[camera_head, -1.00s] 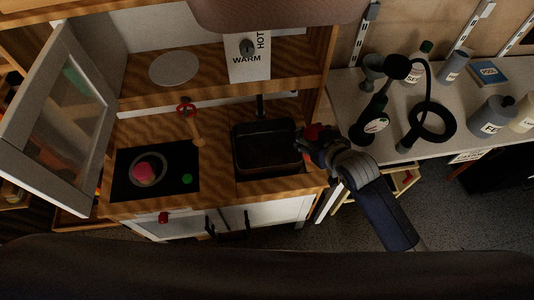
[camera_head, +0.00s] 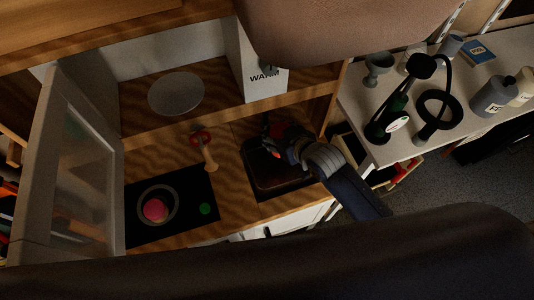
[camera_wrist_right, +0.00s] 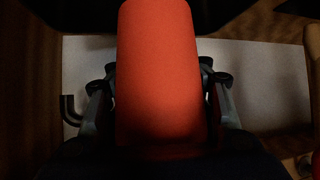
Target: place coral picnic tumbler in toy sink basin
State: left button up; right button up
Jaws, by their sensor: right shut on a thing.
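The coral tumbler (camera_wrist_right: 158,75) fills the middle of the right wrist view, with a gripper finger on each side of it. In the head view only a small coral patch of the tumbler (camera_head: 276,153) shows at the gripper. My right gripper (camera_head: 272,142) is shut on the tumbler and is over the dark toy sink basin (camera_head: 268,178), toward its back part. Whether the tumbler touches the basin floor cannot be told. My left gripper is not in view.
A toy stove top (camera_head: 180,207) with a pink item (camera_head: 155,209) lies left of the basin. A wooden utensil (camera_head: 208,152) with a red end lies between them. An open cabinet door (camera_head: 75,170) stands at left. A white table (camera_head: 385,148) with bottles is at right.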

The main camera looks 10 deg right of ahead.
jog(key=f, duration=0.3)
jog(key=d+f, duration=0.1)
jog(key=f, duration=0.1)
jog(key=shift+s+f, duration=0.1)
jog(key=shift+s, duration=0.15)
notch_tip(320, 180, down, 3)
jog(key=shift+a+f+b, duration=0.15)
jog(key=shift+b, duration=0.35)
jog(key=shift+f, duration=0.3)
jog(key=o, duration=1.3)
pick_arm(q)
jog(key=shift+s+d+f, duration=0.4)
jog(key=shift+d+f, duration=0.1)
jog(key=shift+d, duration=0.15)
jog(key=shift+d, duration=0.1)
